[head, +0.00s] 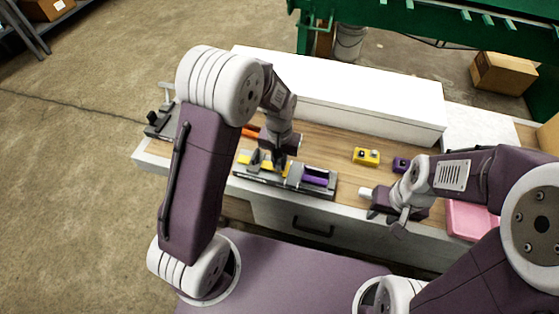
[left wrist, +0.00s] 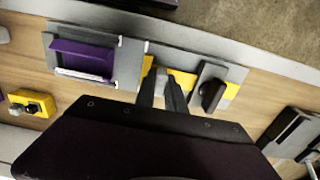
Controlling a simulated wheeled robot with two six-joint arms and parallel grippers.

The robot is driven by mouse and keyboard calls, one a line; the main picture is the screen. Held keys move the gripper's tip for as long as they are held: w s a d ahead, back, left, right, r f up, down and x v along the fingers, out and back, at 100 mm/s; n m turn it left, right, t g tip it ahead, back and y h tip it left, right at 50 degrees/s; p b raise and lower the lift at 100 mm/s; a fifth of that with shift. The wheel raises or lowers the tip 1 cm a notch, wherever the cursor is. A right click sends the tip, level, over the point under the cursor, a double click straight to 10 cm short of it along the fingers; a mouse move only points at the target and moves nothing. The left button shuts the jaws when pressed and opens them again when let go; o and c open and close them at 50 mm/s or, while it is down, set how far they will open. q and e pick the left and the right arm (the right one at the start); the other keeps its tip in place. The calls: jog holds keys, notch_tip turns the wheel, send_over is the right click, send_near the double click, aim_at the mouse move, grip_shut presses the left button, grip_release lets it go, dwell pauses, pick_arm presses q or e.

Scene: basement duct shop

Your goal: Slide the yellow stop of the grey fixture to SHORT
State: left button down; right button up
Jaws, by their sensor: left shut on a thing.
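The grey fixture (head: 325,191) lies near the front edge of the bench. A purple block (head: 316,178) sits in its right part. The yellow stop (head: 286,170) is partly hidden by my left gripper (head: 279,165), which points down with its fingers shut on it. In the left wrist view, the fingers of my left gripper (left wrist: 162,98) reach the yellow stop (left wrist: 181,79), between the purple block (left wrist: 84,57) and a black knob (left wrist: 212,93). No SHORT mark is readable. My right gripper (head: 378,199) is over the bench's front edge, away from the fixture; its jaws are unclear.
A yellow box with knobs (head: 366,156) and a small purple one (head: 401,164) stand right of the fixture. A grey device (head: 162,120) is at the bench's left end. A pink tray (head: 470,220) is at right. A long white block (head: 340,92) lines the back.

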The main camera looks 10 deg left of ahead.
pick_arm(q)
jog(key=d+p, duration=0.1)
jog(key=d, duration=0.3)
jog(key=shift+d+r, duration=0.1)
jog(key=shift+d, duration=0.1)
jog(key=shift+a, duration=0.15)
jog(key=c, duration=1.4)
grip_release()
jog(key=shift+s+d, duration=0.15)
jog(key=shift+d, duration=0.1)
notch_tip(320, 180, up, 9)
